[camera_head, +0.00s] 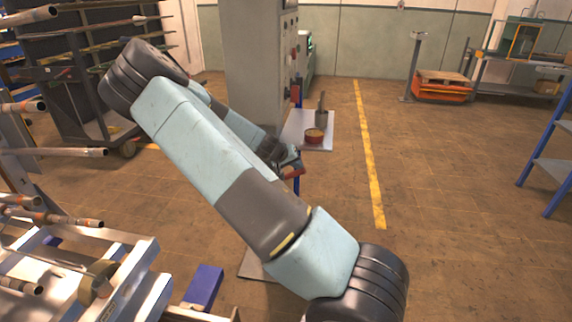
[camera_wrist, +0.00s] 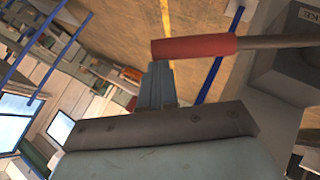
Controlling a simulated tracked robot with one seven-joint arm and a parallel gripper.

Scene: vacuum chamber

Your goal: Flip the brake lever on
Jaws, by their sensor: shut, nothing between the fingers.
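The brake lever shows in the wrist view as a red handle grip (camera_wrist: 195,47) on a grey rod (camera_wrist: 270,41) that runs right to a grey block (camera_wrist: 290,70). My gripper (camera_wrist: 158,72) is shut and empty, its fingertips close to the left end of the red grip. I cannot tell whether they touch it. In the head view, my gripper (camera_head: 290,160) is beyond my arm, in front of the grey cabinet. A small red part (camera_head: 293,172) shows right by it, probably the grip. The rest of the lever is hidden there.
The tall grey cabinet (camera_head: 255,60) stands behind my arm. A grey plate (camera_head: 316,140) beside it bears a red round container (camera_head: 314,136). Pipe racks (camera_head: 100,285) crowd the left. The brown floor (camera_head: 450,190) at right is open, up to a blue-framed shelf (camera_head: 555,165).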

